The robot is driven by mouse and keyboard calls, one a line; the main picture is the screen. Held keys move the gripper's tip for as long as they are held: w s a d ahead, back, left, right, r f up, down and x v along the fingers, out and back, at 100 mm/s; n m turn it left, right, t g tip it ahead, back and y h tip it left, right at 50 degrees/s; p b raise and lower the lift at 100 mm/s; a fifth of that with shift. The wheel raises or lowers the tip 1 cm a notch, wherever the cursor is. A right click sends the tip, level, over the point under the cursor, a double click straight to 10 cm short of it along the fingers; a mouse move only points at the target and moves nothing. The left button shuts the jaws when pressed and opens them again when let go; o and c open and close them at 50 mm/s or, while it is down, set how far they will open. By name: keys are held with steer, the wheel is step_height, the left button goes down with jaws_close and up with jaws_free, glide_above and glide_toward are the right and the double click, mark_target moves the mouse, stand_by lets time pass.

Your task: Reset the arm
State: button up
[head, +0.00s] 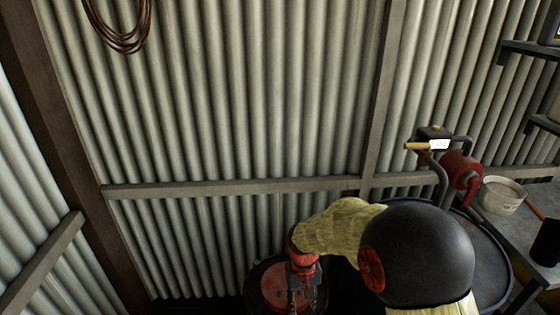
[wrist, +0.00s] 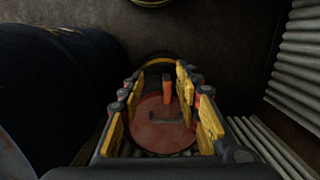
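My arm reaches down at the lower middle of the head view. My gripper (head: 304,292) points down over a round red surface (head: 270,285). In the wrist view my gripper (wrist: 158,85) has its two yellow-padded fingers spread apart, with nothing seen clamped between them. The red round surface (wrist: 150,130) lies beyond the fingers and shows in the gap. A small upright orange piece (wrist: 167,88) and a dark bar show in front of it. The orange piece looks close to the right finger; I cannot tell whether they touch.
A dark drum (wrist: 45,95) stands close on the left in the wrist view. Corrugated walls (head: 250,100) close in behind. At the right are a drum top with a red hand pump (head: 462,170), a white tub (head: 502,195) on a bench, and shelves. Coiled cable (head: 122,35) hangs above.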

steer(key=s+d+r+m+t, duration=0.1)
steer(key=s+d+r+t, duration=0.2)
steer(key=s+d+r, duration=0.3)
steer(key=s+d+r+t, duration=0.3)
steer(key=s+d+r, duration=0.3)
steer(key=s+r, duration=0.8)
step_height(320, 180, up, 7)
steer(key=shift+s+m+t, duration=0.2)
steer(key=shift+m+t, duration=0.2)
